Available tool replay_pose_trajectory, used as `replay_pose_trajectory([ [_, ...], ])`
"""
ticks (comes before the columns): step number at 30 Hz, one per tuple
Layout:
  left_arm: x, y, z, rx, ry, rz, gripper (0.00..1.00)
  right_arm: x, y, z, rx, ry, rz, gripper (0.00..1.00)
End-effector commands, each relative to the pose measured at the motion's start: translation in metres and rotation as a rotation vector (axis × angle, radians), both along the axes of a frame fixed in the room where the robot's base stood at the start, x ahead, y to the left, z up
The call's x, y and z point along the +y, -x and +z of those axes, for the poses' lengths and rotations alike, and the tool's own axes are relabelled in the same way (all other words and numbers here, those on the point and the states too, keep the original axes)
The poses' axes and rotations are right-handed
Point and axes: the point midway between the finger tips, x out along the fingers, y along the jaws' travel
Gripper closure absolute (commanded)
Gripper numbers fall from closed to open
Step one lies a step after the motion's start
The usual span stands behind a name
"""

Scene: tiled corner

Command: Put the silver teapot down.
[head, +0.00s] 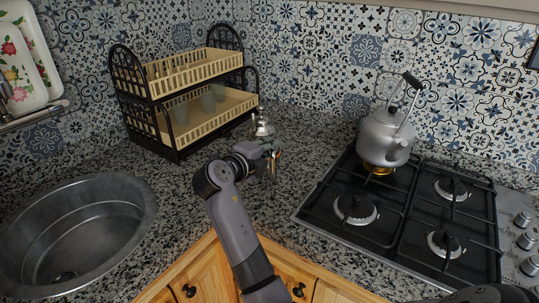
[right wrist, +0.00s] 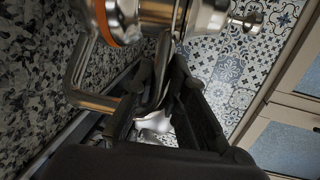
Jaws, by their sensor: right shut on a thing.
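The silver teapot (head: 262,126) is small and shiny, and shows beyond my right gripper (head: 270,152) in the head view, in front of the rack's right end. My right gripper is shut on the teapot, seemingly at its handle. In the right wrist view the teapot (right wrist: 190,14) fills the top edge, close to my gripper's fingers (right wrist: 168,62), with its curved metal handle (right wrist: 76,75) at left. The fingers and arm hide part of it. I cannot tell whether its base touches the counter. My left gripper is not in view.
A round sink (head: 75,235) lies at left. A large grey kettle (head: 383,138) stands on the black gas hob (head: 330,200) at right. Speckled counter (head: 310,142) is clear between rack and hob.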

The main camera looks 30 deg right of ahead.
Motion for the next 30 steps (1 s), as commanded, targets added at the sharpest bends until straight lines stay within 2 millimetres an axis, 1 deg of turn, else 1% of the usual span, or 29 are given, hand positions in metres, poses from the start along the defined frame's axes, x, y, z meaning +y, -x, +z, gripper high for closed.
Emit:
replay_pose_trajectory([
  [3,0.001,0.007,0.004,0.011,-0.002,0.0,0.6,0.0,0.0,-0.016,0.001,0.004,0.0,1.0],
  [6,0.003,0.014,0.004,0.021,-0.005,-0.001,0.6,0.0,0.0,-0.023,-0.003,0.003,0.0,1.0],
  [10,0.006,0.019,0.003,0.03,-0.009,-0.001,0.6,0.0,0.0,-0.024,-0.004,0.003,0.0,1.0],
  [17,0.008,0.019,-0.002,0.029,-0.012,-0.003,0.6,0.0,0.0,-0.027,-0.003,0.002,0.0,1.0],
  [18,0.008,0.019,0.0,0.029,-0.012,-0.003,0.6,0.0,0.0,-0.027,0.0,0.0,0.0,0.85],
  [26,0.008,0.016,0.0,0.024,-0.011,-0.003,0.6,0.0,0.0,-0.027,0.001,0.0,0.0,0.67],
  [30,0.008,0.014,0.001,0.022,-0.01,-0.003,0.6,0.0,0.0,-0.027,0.001,0.0,0.0,0.67],
])
